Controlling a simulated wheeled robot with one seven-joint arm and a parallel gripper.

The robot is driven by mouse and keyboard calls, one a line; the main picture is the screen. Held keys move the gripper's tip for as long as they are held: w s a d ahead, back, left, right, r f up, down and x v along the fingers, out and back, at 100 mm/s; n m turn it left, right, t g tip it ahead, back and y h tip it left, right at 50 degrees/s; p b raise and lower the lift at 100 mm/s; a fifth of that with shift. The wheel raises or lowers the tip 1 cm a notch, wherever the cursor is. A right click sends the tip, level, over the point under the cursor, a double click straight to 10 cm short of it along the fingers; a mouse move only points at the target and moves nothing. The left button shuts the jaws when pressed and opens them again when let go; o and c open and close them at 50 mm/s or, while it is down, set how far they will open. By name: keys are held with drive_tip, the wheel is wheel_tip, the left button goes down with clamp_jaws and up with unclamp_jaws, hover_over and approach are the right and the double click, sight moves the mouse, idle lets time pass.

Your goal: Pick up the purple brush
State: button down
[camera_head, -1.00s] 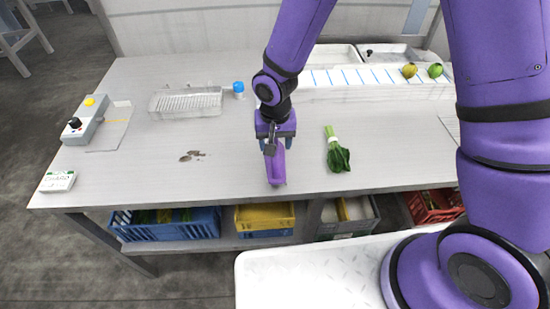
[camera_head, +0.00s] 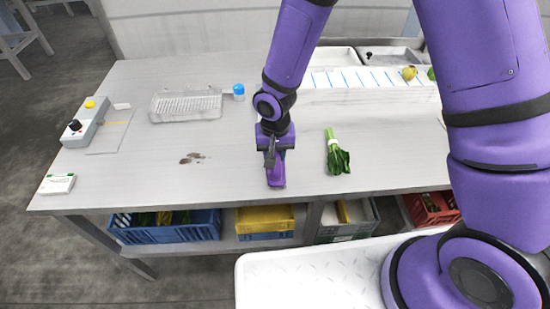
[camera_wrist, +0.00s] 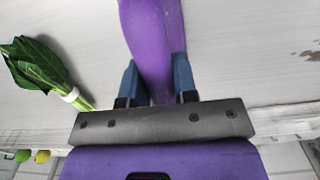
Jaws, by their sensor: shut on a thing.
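The purple brush (camera_head: 277,172) is at the front middle of the table in the head view. In the wrist view the brush (camera_wrist: 152,40) runs up between the two blue fingertips of my gripper (camera_wrist: 156,88). My gripper (camera_head: 272,158) points down and is shut on the brush, with a finger on each side of it. The brush's far end is cut off by the wrist view's top edge. I cannot tell whether the brush still touches the table.
Bundled greens (camera_head: 337,156) lie close to the right of my gripper. A white rack (camera_head: 186,104) and a blue-capped thing (camera_head: 239,91) stand behind left. A control box (camera_head: 82,124) and a small white box (camera_head: 57,184) are at the left. Crates sit below the table.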

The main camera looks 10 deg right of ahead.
wheel_tip(320, 180, up, 10)
idle(0.6)
drive_tip(key=c, duration=1.5)
unclamp_jaws()
drive_tip(key=shift+c, duration=1.1)
drive_tip(key=shift+w+a, duration=0.1)
